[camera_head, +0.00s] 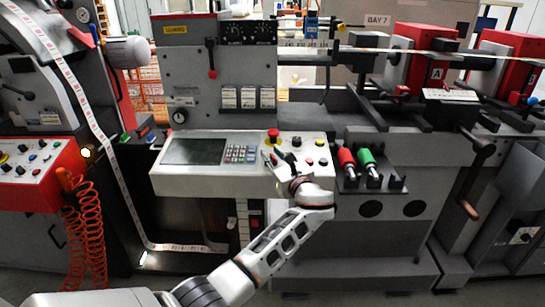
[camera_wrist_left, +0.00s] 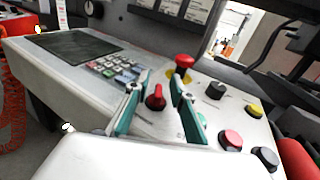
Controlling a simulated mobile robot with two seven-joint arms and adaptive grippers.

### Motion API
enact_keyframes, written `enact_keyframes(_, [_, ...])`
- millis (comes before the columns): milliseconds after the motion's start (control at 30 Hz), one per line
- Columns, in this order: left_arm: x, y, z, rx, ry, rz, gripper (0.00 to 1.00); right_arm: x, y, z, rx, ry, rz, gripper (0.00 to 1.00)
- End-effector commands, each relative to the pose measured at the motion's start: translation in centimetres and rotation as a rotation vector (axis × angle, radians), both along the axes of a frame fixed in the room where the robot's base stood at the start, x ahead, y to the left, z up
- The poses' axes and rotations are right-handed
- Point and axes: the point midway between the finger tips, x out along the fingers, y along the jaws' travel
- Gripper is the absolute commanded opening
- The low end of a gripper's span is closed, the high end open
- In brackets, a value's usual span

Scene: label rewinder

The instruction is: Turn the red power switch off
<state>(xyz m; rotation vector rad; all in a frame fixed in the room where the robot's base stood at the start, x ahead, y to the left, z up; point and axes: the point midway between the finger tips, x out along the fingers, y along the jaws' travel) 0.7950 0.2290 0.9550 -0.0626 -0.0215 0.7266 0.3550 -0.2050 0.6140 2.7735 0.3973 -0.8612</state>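The red power switch (camera_wrist_left: 155,98) is a small rotary knob on the sloped grey control panel (camera_head: 215,180). In the left wrist view its handle points roughly up the panel. My left gripper (camera_head: 281,160) is over the right part of the panel. Its two teal-lined fingers are apart, one on each side of the switch, and it also shows in the left wrist view (camera_wrist_left: 160,84). A gap shows between the knob and the right finger; I cannot tell whether the left finger touches it. In the head view the gripper largely hides the switch. My right gripper is not in view.
A red mushroom button (camera_wrist_left: 184,62) on a yellow base stands just beyond the fingers. A black knob (camera_wrist_left: 215,89) and several buttons lie to the right. The keypad (camera_head: 241,154) and dark screen (camera_head: 194,151) are to the left. Red and green handles (camera_head: 366,157) stand right of the panel.

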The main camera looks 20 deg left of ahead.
Motion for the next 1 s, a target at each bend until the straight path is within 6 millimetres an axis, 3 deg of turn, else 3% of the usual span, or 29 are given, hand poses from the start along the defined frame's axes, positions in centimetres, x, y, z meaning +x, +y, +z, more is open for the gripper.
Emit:
enact_keyframes(300, [0.0,-0.1,5.6,-0.003,-0.006,-0.001,0.24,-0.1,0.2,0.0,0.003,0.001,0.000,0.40])
enact_keyframes(500, [0.0,0.0,8.4,-0.002,-0.002,0.000,0.24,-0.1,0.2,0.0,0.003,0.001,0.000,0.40])
enact_keyframes(1000, [0.0,0.0,9.4,0.000,0.000,0.000,0.24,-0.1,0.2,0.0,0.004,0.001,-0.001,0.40])
